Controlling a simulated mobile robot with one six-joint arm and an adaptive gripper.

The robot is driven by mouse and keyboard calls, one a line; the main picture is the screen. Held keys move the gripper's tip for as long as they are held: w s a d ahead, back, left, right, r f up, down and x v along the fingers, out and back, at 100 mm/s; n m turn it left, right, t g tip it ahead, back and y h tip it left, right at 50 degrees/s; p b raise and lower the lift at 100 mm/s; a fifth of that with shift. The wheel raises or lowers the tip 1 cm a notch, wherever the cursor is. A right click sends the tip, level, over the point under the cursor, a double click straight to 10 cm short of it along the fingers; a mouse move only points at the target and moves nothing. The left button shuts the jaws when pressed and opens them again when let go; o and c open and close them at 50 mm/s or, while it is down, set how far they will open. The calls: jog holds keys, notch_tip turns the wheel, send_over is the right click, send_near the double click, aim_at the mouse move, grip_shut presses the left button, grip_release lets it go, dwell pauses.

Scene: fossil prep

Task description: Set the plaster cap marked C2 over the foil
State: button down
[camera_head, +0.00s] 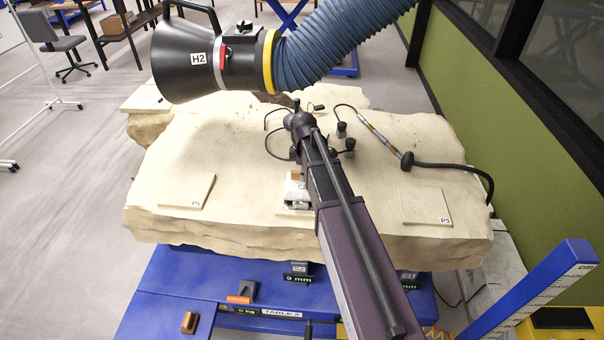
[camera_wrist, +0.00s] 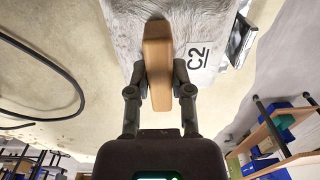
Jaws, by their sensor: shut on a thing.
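The plaster cap marked C2 (camera_wrist: 205,62) is a pale grey-white block with a wooden bar handle (camera_wrist: 158,60) in the wrist view. My gripper (camera_wrist: 159,78) has its two fingers closed on either side of this handle. In the head view, a small part of the cap (camera_head: 295,187) shows at the left of my arm, over the middle front of the pale rock block; my arm hides the rest. A shiny silver-dark piece (camera_head: 296,205), perhaps the foil, shows just below it. I cannot tell whether the cap touches it. A dark shiny piece (camera_wrist: 240,40) is beside the cap in the wrist view.
The rock block (camera_head: 235,135) bears flat plates P5 (camera_head: 187,191) and P3 (camera_head: 425,206). Thin cables and a dark hose (camera_head: 440,166) lie at the back right. A blue measuring post (camera_head: 540,290) stands at front right.

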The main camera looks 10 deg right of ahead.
jog(key=shift+f+b, duration=0.4)
jog(key=shift+f, duration=0.15)
dwell(0.6)
jog(key=shift+c, duration=2.2)
grip_release()
jog(key=shift+r, duration=0.1)
